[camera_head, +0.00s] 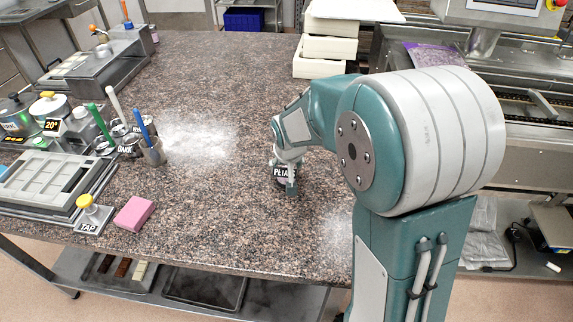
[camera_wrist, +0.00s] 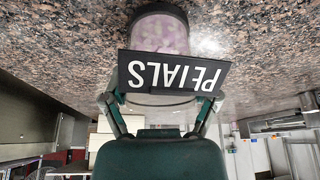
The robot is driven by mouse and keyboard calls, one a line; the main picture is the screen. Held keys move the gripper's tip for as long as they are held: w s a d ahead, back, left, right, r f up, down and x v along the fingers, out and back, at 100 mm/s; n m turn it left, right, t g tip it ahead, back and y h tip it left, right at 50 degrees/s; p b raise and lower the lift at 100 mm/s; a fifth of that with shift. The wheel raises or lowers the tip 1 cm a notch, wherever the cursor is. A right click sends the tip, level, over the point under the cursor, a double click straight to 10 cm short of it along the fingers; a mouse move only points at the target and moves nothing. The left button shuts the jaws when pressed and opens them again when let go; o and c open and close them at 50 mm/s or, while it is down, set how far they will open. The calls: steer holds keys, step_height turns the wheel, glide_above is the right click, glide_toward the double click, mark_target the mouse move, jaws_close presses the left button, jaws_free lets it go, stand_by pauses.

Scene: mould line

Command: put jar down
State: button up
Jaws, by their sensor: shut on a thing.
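My gripper (camera_wrist: 161,103) is shut on the jar (camera_wrist: 160,34), with one finger on each side of it. The jar is clear with pale purple contents, and a black label plate (camera_wrist: 174,73) reading "PETALS" stands on its front. The wrist view is upside down. In the head view the jar (camera_head: 280,174) is low over the granite counter (camera_head: 225,215), right of its middle, partly hidden by my gripper. I cannot tell whether its base touches the stone.
Bare counter lies left of the jar, dusted with white powder (camera_head: 195,145). A pink block (camera_head: 134,213), a yellow-knobbed tap stamp (camera_head: 91,213), a mould tray (camera_head: 50,185) and several labelled jars stand at the left. White boxes (camera_head: 326,47) are stacked at the back.

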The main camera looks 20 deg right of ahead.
steer(key=o, duration=1)
steer(key=shift+o, duration=0.2)
steer(key=d+v, duration=0.1)
steer(key=v, duration=1.1)
steer(key=s+r, duration=0.1)
steer(key=s, duration=0.9)
steer(key=s+r+n+t, duration=0.1)
steer(key=s+r, duration=0.1)
steer(key=s, duration=0.9)
steer(key=shift+a+r+n+y, duration=0.25)
steer(key=shift+r+n+y, duration=0.05)
